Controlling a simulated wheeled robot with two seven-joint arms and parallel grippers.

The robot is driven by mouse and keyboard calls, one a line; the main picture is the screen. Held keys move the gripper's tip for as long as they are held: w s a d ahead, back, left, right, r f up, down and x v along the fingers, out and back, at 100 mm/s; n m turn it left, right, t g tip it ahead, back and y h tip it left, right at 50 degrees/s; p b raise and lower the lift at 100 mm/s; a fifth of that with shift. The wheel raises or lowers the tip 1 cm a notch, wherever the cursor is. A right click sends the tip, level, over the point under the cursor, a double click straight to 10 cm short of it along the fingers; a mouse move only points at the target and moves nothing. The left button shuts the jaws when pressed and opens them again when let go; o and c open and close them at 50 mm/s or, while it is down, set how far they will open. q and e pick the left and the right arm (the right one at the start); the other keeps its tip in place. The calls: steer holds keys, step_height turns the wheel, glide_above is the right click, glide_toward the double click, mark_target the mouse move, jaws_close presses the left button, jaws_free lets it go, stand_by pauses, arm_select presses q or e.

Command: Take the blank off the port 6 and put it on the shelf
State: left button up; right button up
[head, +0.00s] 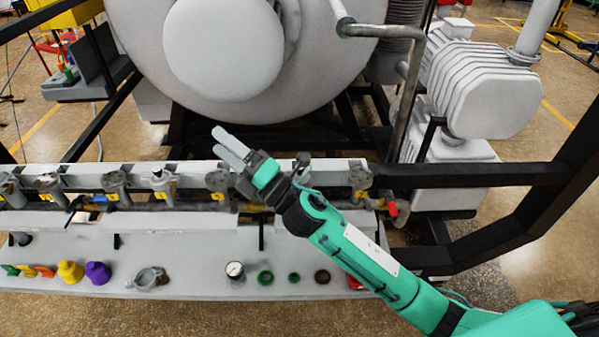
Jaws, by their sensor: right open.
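My right gripper (222,143) is open and empty, reaching in from the right above the row of ports, its fingers pointing up and left. A grey port with a flat round top (218,180) stands just below and left of it. Another port (302,163) stands right of the gripper, partly covered by my arm. A further grey port (360,178) is at the right end of the row. Yellow number tags are too small to read, so I cannot tell which is port 6 or its blank. The light grey shelf (200,262) runs below the row. My left gripper is out of view.
On the shelf lie a purple knob (97,272), a yellow knob (70,271), a metal clamp (147,279), a gauge (234,269) and several rings. The large furnace chamber (224,48) stands behind the ports. A black frame (470,174) bounds the right side. Bare shelf shows between clamp and gauge.

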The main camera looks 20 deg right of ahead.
steer(key=s+a+n+g+y, duration=0.2)
steer(key=a+n+g+y, duration=0.35)
steer(key=n+g, duration=0.95)
steer(key=n+g+h, duration=0.2)
steer(key=n+h, duration=1.2)
steer(key=h, duration=0.8)
glide_above(300, 172)
steer(key=w, duration=0.1)
step_height(300, 172, down, 5)
step_height(300, 172, down, 7)
steer(key=p, duration=0.2)
steer(key=shift+a+f+p, duration=0.15)
steer(key=shift+f+p, duration=0.05)
steer(key=shift+p, duration=0.15)
steer(key=shift+f+p, duration=0.45)
steer(key=f, duration=0.1)
steer(key=f+p, duration=0.2)
steer(key=f, duration=0.1)
steer(key=shift+d, duration=0.3)
steer(key=shift+w+f, duration=0.1)
steer(key=shift+f, duration=0.15)
steer(key=c, duration=1.1)
